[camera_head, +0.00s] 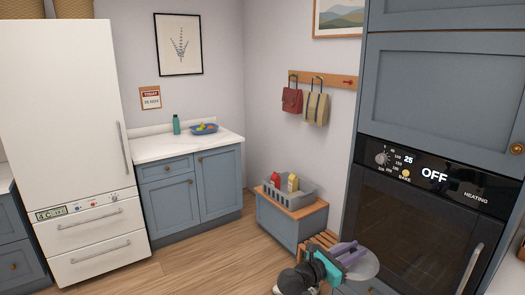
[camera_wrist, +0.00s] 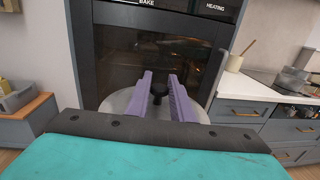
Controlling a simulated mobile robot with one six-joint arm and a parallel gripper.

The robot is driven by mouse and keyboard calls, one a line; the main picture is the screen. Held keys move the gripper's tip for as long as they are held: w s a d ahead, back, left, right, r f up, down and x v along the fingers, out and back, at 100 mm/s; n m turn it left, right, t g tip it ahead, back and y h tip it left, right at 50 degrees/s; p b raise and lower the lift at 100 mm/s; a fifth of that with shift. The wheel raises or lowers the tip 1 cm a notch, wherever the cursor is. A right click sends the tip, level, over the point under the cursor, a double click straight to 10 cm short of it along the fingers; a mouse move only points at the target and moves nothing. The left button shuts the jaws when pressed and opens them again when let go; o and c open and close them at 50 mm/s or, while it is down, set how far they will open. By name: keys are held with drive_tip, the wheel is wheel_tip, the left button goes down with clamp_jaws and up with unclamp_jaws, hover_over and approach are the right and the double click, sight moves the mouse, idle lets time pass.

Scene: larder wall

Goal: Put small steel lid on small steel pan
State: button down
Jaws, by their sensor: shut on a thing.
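My gripper (camera_wrist: 160,80) has two purple fingers, shut on the dark knob of a round grey steel lid (camera_wrist: 120,103) in the wrist view. The lid is held in front of the dark oven door. In the head view my gripper (camera_head: 350,253) and the lid (camera_head: 366,267) show at the bottom, right of centre. A grey steel pan (camera_wrist: 291,79) stands on the hob at the right of the wrist view, apart from the lid. It is small and partly cut up by other shapes, so I cannot tell its size surely.
The oven (camera_head: 415,225) is close behind the lid. A white worktop (camera_wrist: 240,86) with drawers lies to its right. A low cabinet with a grey crate (camera_head: 299,198) and a slatted wooden stool (camera_head: 322,239) stand left of my gripper. Open wooden floor (camera_head: 205,262) lies further left.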

drive_tip(key=a+f+n+t+y+b, duration=0.1)
drive_tip(key=a+f+n+t+b, duration=0.1)
drive_tip(key=a+f, duration=0.5)
drive_tip(key=a, duration=0.5)
drive_tip(key=shift+s+f+t+y+b, duration=0.2)
drive_tip(key=shift+t+y+b, duration=0.1)
drive_tip(key=shift+y, duration=0.1)
drive_tip(key=shift+d, duration=0.1)
